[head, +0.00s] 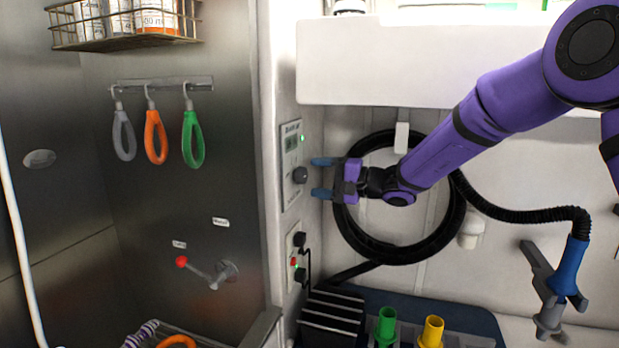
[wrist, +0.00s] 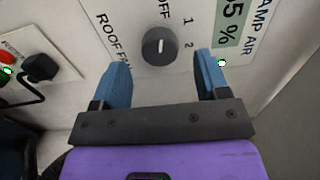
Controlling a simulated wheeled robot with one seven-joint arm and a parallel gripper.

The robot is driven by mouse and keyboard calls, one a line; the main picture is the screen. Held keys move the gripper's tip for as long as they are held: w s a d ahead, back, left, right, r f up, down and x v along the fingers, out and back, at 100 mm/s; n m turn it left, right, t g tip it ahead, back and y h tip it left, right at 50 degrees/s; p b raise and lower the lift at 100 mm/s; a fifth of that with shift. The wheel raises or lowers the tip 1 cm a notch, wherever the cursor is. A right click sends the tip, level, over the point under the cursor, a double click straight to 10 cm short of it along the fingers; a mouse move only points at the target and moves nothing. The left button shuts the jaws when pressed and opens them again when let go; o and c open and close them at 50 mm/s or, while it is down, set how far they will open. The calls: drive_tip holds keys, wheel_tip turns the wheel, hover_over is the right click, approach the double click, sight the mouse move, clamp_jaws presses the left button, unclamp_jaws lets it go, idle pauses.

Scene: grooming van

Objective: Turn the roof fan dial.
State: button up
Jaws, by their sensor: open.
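The roof fan dial (head: 300,175) is a round dark knob on a pale control panel (head: 291,150) fixed to the side wall. In the wrist view the dial (wrist: 159,46) has a light pointer line, with the labels ROOF FAN, OFF, 1 and 2 around it. The line points toward the OFF label. My gripper (head: 321,177) is open in front of the panel, its blue fingertips close to the dial. In the wrist view my gripper (wrist: 160,75) has one finger on each side of the dial, with gaps, and neither seems to touch it.
A lower panel (head: 297,262) with a red switch and plugged-in cable sits below the dial. A coiled black hose (head: 348,225) hangs behind my gripper. A white cabinet (head: 420,65) is above. Grey, orange and green loops (head: 193,140) hang at left.

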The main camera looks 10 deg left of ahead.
sight(300, 176)
drive_tip(key=shift+w+a, duration=0.2)
drive_tip(key=shift+a, duration=1.15)
drive_tip(key=c, duration=0.9)
drive_tip(key=shift+m, duration=0.3)
drive_tip(key=m, duration=0.4)
drive_tip(key=shift+m, duration=2.6)
